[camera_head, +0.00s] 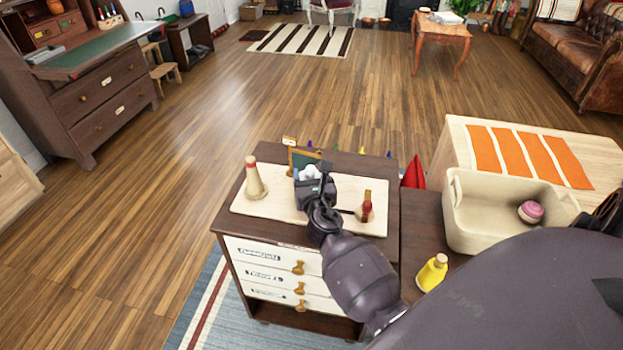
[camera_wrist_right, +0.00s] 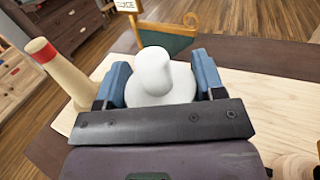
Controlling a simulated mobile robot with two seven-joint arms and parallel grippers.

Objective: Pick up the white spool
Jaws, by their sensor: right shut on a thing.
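The white spool (camera_wrist_right: 157,77) is between the two fingers of my right gripper (camera_wrist_right: 160,85) in the right wrist view. It has a rounded top and a wider flange below, and the gripper body hides its lower part. In the head view the white spool (camera_head: 309,173) shows just beyond my right gripper (camera_head: 312,182), over the pale board (camera_head: 285,207) on the small cabinet. My right gripper is shut on the spool. I cannot tell whether the spool still touches the board. My left gripper is not in view.
A cream cone with a red top (camera_head: 254,178) stands left of the gripper. A small chalkboard (camera_head: 303,160) stands just behind, and a wooden spool-like piece with red (camera_head: 366,207) stands right. A cream bin (camera_head: 480,235) holding a pink item and a yellow bottle (camera_head: 432,272) are further right.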

